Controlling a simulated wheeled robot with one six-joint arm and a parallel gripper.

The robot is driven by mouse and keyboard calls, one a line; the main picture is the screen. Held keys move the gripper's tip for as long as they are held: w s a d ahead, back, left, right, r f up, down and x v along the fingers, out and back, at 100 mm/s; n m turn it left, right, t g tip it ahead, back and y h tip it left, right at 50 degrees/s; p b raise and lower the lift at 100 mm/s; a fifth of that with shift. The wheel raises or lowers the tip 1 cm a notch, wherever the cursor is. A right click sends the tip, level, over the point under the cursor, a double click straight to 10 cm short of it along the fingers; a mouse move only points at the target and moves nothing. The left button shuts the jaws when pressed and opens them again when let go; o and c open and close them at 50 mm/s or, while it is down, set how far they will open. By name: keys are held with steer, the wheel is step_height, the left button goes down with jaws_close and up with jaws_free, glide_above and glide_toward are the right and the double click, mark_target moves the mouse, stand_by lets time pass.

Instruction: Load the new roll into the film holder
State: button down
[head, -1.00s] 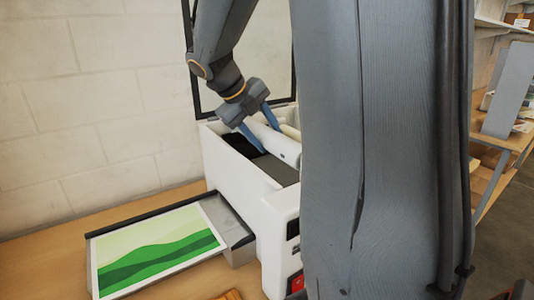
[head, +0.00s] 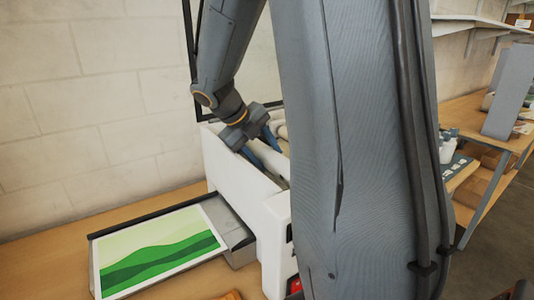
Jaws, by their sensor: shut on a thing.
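The white laminator (head: 235,165) stands on the table with its lid (head: 262,65) raised at the back. My gripper (head: 262,150) reaches down into the open top of the laminator. It is shut on a pale roll (head: 272,157), which lies between its blue fingers. Another pale cylinder shows just behind the roll. The film holder inside is mostly hidden by the laminator's front wall and by my arm, so I cannot tell whether the roll is seated.
A tray (head: 238,236) at the laminator's left holds a green landscape print (head: 155,248). The tan table (head: 50,262) is clear at the left. A shelf with white bottles (head: 447,148) stands at the right. My arm blocks the laminator's right side.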

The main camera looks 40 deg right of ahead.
steer(key=c, duration=0.9)
jaws_free()
steer(key=shift+f, duration=0.15)
steer(key=shift+r, duration=0.2)
steer(key=b+v, duration=0.1)
steer(key=v, duration=1.1)
steer(key=shift+r+b, duration=0.25)
steer(key=shift+b, duration=0.15)
